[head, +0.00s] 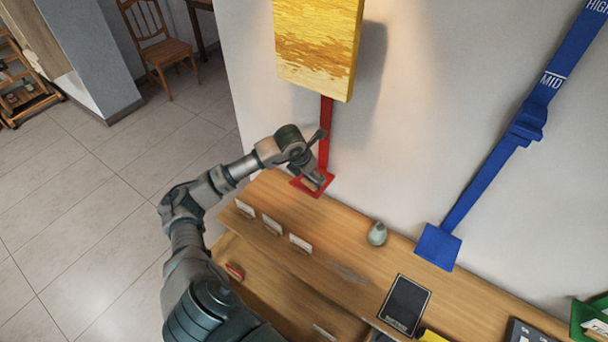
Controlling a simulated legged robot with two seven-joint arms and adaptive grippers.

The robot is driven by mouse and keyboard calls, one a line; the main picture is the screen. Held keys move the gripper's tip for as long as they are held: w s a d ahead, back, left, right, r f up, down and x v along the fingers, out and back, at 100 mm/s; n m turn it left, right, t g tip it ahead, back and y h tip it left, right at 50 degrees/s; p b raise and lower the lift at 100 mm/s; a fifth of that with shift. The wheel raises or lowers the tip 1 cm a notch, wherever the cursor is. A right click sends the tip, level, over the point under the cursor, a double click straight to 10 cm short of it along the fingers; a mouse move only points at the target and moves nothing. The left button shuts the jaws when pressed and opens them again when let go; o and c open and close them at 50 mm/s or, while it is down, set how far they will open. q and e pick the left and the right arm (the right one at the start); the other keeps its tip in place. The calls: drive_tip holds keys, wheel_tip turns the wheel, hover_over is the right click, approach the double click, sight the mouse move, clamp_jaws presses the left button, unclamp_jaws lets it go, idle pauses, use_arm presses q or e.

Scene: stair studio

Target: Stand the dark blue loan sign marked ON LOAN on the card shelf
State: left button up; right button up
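No sign with readable ON LOAN lettering shows. A dark rectangular panel (405,304) with small unreadable print along its lower edge lies or leans on the wooden unit at the lower right; I cannot tell whether it is the loan sign. A narrow wooden shelf (325,262) along the unit's front bears several small white cards (272,225), and is likely the card shelf. My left gripper (316,181) is over the red plate at the foot of the red strip by the wall. Its fingers are small and partly hidden, so its opening and any content are unclear. My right gripper is out of view.
A yellow picture (318,45) hangs above a red strip (326,130). A blue strip (490,170) marked MID and HIGH carries a blue slider (528,120). A grey-green vase (377,234) stands on the wooden top. A green tray (588,316) is at far right. Open tiled floor lies left.

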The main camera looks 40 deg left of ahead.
use_arm(q)
drive_tip(key=shift+w+a, duration=0.1)
drive_tip(key=shift+w, duration=0.7)
drive_tip(key=shift+w+a+f+b, duration=0.25)
drive_tip(key=shift+a+f, duration=0.1)
drive_tip(key=shift+f, duration=0.2)
drive_tip(key=shift+w+a+f+b, duration=0.1)
drive_tip(key=shift+a+f+b, duration=0.15)
drive_tip(key=shift+f, duration=0.3)
drive_tip(key=shift+a+f, duration=0.25)
drive_tip(key=shift+f, duration=0.15)
drive_tip(key=shift+d+r, duration=0.1)
drive_tip(key=shift+d, duration=0.55)
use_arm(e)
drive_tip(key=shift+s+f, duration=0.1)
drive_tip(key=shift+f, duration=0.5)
